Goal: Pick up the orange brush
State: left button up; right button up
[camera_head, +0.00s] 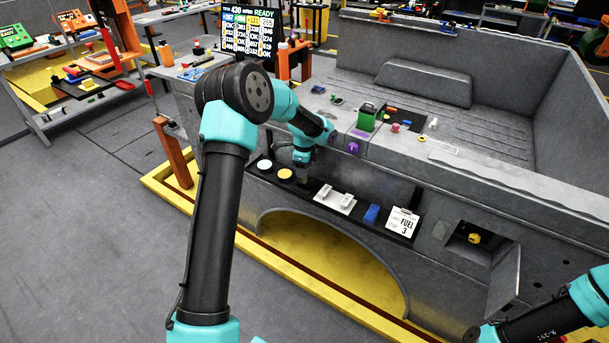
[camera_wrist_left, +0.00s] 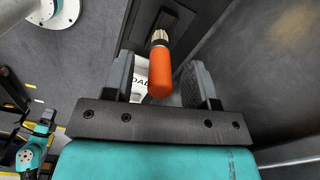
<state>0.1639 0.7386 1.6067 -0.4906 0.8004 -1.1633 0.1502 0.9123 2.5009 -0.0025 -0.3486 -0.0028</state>
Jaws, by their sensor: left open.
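The orange brush (camera_wrist_left: 159,80) shows in the left wrist view, with a smooth orange handle and a tan and dark banded far end. My left gripper (camera_wrist_left: 161,78) is open, with one dark finger on each side of the handle. Gaps show between the handle and both fingers. In the head view my left gripper (camera_head: 303,174) points down at the grey bed side, close to the dark ledge. The brush cannot be made out there. My right arm enters at the lower right of the head view, and its fingers are not seen.
The dark ledge holds a white disc (camera_head: 264,165), a yellow disc (camera_head: 285,174), a light switch block (camera_head: 335,199), a blue block (camera_head: 371,214) and a FUEL 3 card (camera_head: 402,222). A green box (camera_head: 367,117) stands on the bed. A small hatch (camera_head: 505,272) hangs open at the right.

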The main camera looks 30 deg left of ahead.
pick_arm(q)
jog(key=shift+f, duration=0.95)
grip_shut()
